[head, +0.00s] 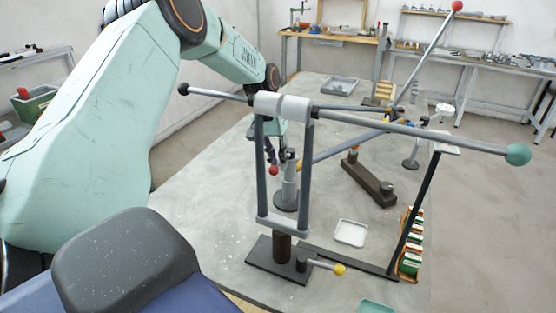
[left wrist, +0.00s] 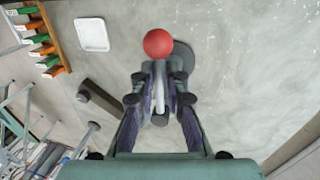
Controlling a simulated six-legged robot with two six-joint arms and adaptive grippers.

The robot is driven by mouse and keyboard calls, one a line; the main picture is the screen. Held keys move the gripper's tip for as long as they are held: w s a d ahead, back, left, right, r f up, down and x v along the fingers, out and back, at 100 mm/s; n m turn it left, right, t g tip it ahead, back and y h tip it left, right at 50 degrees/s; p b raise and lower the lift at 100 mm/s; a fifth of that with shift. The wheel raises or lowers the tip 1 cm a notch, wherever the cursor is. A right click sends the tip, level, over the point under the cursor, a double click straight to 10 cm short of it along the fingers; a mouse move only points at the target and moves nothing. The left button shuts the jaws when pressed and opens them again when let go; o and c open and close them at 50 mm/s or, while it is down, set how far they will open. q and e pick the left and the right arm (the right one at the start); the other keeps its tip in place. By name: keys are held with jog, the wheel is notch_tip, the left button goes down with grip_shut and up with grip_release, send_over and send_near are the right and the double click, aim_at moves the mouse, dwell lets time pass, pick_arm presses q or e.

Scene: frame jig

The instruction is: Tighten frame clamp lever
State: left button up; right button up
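The clamp lever has a red ball knob (head: 273,170) and hangs by a grey post clamp (head: 287,190) behind the near upright of the jig. My left gripper (head: 277,152) is at this lever, partly hidden by the jig's grey tubes. In the left wrist view the red ball (left wrist: 158,43) sits just beyond my fingertips (left wrist: 161,72). The pale lever rod (left wrist: 160,88) lies between the fingers, which are drawn close together and appear shut on it. My right gripper is in neither view.
Grey frame tubes (head: 286,105) stand in front of the gripper. A long bar with a teal ball (head: 518,154) reaches right. A yellow-knobbed lever (head: 338,269) is low in front. A white tray (head: 350,232) and a brown block (head: 368,184) lie on the table.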

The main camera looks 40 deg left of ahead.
pick_arm(q)
jog(key=shift+s+d+r, duration=0.15)
jog(key=shift+s+r, duration=0.05)
jog(key=shift+s, duration=0.05)
grip_shut()
